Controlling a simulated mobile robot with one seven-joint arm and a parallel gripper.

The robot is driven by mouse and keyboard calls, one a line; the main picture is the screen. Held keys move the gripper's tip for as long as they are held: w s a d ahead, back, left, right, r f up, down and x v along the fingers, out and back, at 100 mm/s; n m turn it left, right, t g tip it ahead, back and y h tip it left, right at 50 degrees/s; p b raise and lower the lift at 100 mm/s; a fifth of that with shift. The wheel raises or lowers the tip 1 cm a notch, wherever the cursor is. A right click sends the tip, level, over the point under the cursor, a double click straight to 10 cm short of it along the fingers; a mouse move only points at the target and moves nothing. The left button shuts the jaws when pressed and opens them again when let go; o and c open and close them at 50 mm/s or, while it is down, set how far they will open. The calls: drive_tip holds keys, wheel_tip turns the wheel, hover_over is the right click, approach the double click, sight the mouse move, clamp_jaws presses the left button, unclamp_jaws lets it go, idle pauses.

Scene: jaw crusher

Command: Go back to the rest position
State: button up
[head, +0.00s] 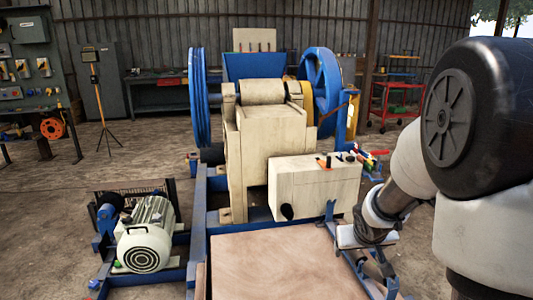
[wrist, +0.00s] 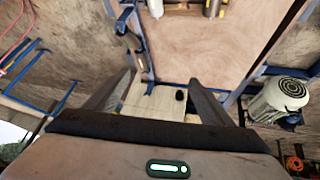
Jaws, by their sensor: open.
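My gripper (wrist: 163,78) is open in the wrist view, its two dark fingers spread apart with nothing held between them. Beyond the fingers shows the cream control box (wrist: 160,103) of the jaw crusher. In the head view my arm comes in from the right and reaches down beside the right end of the control box (head: 315,187). The fingers are hard to make out there. The cream jaw crusher (head: 265,135) stands behind the box, with blue flywheels on both sides.
A wooden board (head: 285,262) lies in the blue frame in front of the box. An electric motor (head: 147,235) sits at the left. Coloured handles (head: 372,160) stick out right of the box. A tripod (head: 100,100) and red cart (head: 396,98) stand farther back. Open floor lies at left.

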drive_tip(key=s+a+f+v, duration=0.1)
drive_tip(key=v, duration=0.8)
drive_tip(key=s+a+f+v, duration=0.1)
drive_tip(key=s+v, duration=0.1)
drive_tip(key=v, duration=0.7)
drive_tip(key=s+a+r+g+y, duration=0.1)
drive_tip(key=s+a+r, duration=0.15)
drive_tip(key=s, duration=0.35)
drive_tip(key=s+a+r+y, duration=0.1)
drive_tip(key=s+a, duration=0.2)
drive_tip(key=s, duration=0.4)
wheel_tip(320, 180, up, 21)
drive_tip(key=p, duration=2.1)
drive_tip(key=shift+w+p, duration=0.35)
drive_tip(key=shift+d+f, duration=0.15)
